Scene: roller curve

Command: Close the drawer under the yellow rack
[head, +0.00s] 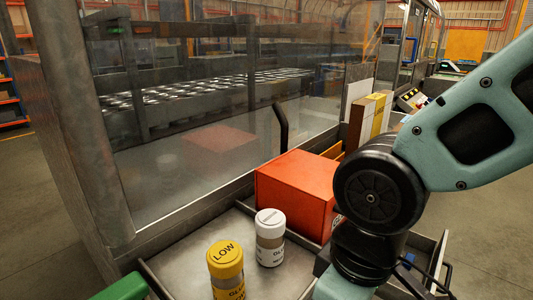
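Upright yellow pieces (379,114) stand between brown and white panels behind the red box; this may be the yellow rack, but my arm hides its lower part. At the lower right, a grey open-topped, drawer-like part (440,262) shows with thin walls and dark bars near it. My arm covers much of it, so I cannot tell how far it stands out. My arm comes in from the right and bends down past the bottom edge. My gripper is not in view.
A red box (298,188) sits on the grey worktop left of my arm. A white-lidded jar (270,238) and a yellow-lidded jar marked LOW (226,268) stand in front. A clear guard (240,90) rises behind. A green part (122,287) shows at lower left.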

